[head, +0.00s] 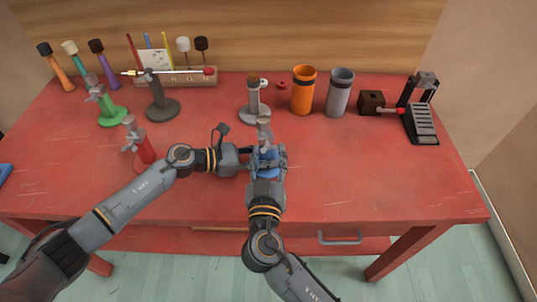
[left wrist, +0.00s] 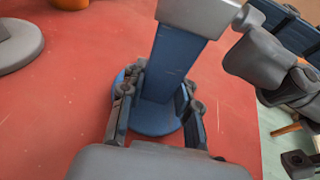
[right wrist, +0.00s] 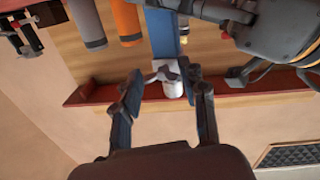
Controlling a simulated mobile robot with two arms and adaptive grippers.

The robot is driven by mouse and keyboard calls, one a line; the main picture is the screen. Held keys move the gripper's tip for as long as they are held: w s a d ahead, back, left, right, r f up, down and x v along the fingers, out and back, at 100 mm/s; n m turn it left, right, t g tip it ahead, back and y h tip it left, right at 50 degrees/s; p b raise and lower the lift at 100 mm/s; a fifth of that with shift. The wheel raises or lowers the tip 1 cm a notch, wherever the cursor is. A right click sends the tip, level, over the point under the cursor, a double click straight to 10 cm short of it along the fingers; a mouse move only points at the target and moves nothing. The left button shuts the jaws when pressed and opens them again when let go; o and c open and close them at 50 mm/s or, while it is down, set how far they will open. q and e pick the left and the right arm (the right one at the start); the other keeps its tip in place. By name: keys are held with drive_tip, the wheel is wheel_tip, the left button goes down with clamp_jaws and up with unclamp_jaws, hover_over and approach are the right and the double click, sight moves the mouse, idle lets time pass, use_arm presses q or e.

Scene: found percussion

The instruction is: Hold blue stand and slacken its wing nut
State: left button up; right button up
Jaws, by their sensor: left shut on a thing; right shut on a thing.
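The blue stand (head: 268,157) stands upright near the front middle of the red table, partly hidden by my grippers. Its blue post (left wrist: 168,62), round base (left wrist: 156,122) and grey top clamp (left wrist: 198,14) show in the left wrist view. My left gripper (left wrist: 162,82) is shut on the post, one finger on each side, above the base. My right gripper (right wrist: 164,76) comes from the front, with its fingertips on either side of the pale wing nut (right wrist: 167,74) at the stand's top. It is shut on the wing nut.
A red stand (head: 146,151) is left of my left gripper. Green (head: 112,117), dark grey (head: 162,107) and light grey (head: 254,110) stands are farther back. An orange cup (head: 303,92), grey cup (head: 340,94) and black pedal (head: 421,122) stand right. The front right is clear.

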drive_tip(key=shift+a, duration=0.15)
idle(0.5)
drive_tip(key=o, duration=1.1)
drive_tip(key=shift+s, duration=0.1)
drive_tip(key=s, duration=1.1)
drive_tip(key=shift+s+a, duration=0.1)
drive_tip(key=shift+s, duration=0.25)
